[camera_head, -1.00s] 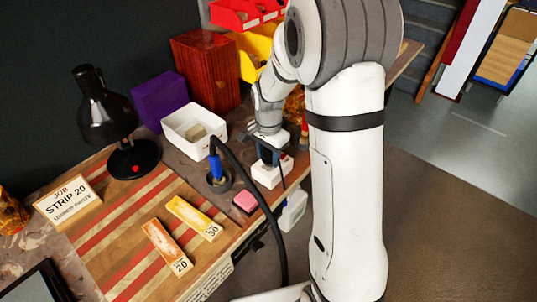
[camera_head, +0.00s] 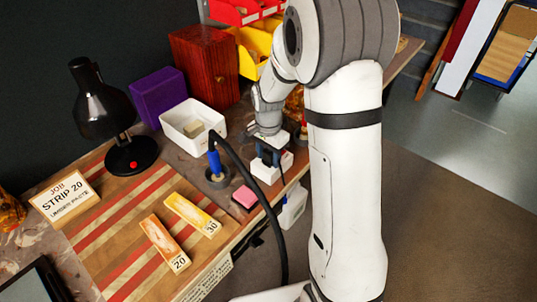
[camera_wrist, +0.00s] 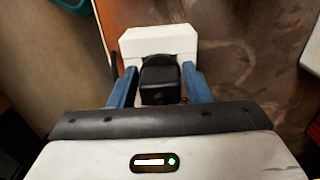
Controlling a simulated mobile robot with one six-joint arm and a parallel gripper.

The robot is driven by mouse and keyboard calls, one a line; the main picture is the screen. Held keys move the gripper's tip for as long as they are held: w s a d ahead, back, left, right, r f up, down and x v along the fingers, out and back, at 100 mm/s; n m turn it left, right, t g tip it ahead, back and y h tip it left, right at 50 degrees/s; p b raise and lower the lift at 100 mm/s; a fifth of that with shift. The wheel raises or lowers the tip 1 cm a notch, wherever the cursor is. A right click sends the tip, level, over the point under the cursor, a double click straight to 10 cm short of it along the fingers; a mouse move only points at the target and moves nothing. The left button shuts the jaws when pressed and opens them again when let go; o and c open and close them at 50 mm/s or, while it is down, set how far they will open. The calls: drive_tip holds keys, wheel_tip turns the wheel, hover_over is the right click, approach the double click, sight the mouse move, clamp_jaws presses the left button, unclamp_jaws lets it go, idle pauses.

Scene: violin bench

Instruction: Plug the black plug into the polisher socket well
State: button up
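The black plug (camera_wrist: 160,80) sits between the two blue fingers of my gripper (camera_wrist: 161,84) in the wrist view. The fingers lie close along both its sides. A white block (camera_wrist: 158,42), which looks like the polisher socket, is just beyond and below the plug. In the head view my gripper (camera_head: 269,153) is right above this white block (camera_head: 265,173) at the bench's front edge. The well opening is hidden by the plug and fingers, so I cannot tell how deep the plug sits.
A white bin (camera_head: 181,130), a pink block (camera_head: 245,197) and a red-brown box (camera_head: 205,68) are nearby. A black lamp (camera_head: 104,115) stands further left.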

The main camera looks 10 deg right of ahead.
sight(269, 152)
drive_tip(key=o, duration=0.4)
drive_tip(key=shift+r, duration=0.1)
wheel_tip(269, 152, up, 8)
drive_tip(key=shift+f, duration=0.2)
idle(0.9)
